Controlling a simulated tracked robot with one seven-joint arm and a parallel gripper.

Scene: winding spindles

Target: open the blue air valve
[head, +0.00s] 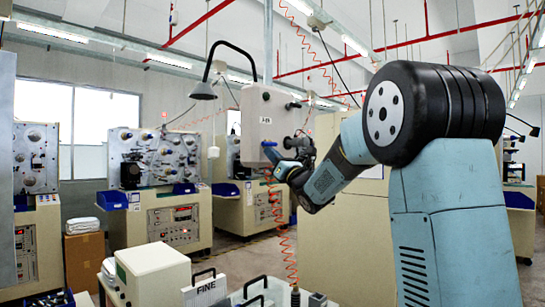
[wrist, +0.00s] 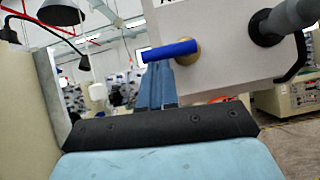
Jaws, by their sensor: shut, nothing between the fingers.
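The blue air valve has a blue lever handle (wrist: 170,50) on a round brass fitting (wrist: 190,52), on the face of a pale grey box. In the wrist view the handle lies nearly level, pointing left from the brass. In the head view the blue handle (head: 269,144) is small at the box's lower edge. My gripper (wrist: 156,66) is shut and empty, its blue fingers upright just below the handle's left part. The fingertips meet the handle's lower edge in the picture; I cannot tell whether they touch it. My gripper (head: 272,158) is partly hard to make out in the head view.
The pale grey box (head: 262,112) also carries a dark fitting with a grey hose (wrist: 292,17) right of the valve. A red coiled hose (head: 277,215) hangs below the box. A black lamp (head: 203,90) hangs to its left. Winding machines (head: 155,160) stand behind.

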